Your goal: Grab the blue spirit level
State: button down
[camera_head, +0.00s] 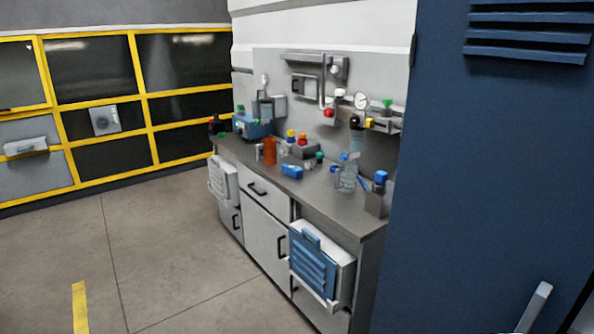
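A small blue block (291,170) lies on the grey counter top (325,195) near its front edge. It may be the blue spirit level, but it is too small to tell for sure. A thin blue stick (362,183) leans beside a grey box (376,204) farther right on the counter. My gripper is not clearly in view. A light grey bar (536,305) at the bottom right may be part of my arm, but I cannot tell.
An orange-red cylinder (270,151), a clear bottle (347,175) and a blue device (251,127) crowd the counter. A blue vented box (313,263) juts from the cabinet front. Floor (160,250) at left is clear.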

aim_at(296, 173)
jog(key=i+j+u, duration=0.15)
jog(key=i+u, duration=0.15)
jog(key=i, duration=0.2)
jog(key=i+j+z, duration=0.15)
jog(key=z, duration=0.65)
jog(key=i+j+z, duration=0.3)
jog(key=j, duration=0.3)
jog(key=i+j+z, duration=0.25)
jog(key=j, duration=0.4)
jog(key=i+j+z, duration=0.15)
jog(key=j, duration=0.2)
jog(key=i+j, duration=0.15)
jog(key=j, duration=0.3)
jog(key=i+j, duration=0.1)
jog(key=j, duration=0.35)
jog(key=i+j, duration=0.15)
jog(key=j, duration=0.3)
jog(key=i+j+z, duration=0.1)
jog(key=j, duration=0.35)
jog(key=i+j, duration=0.15)
jog(key=j, duration=0.3)
jog(key=i+j, duration=0.15)
jog(key=j, duration=0.3)
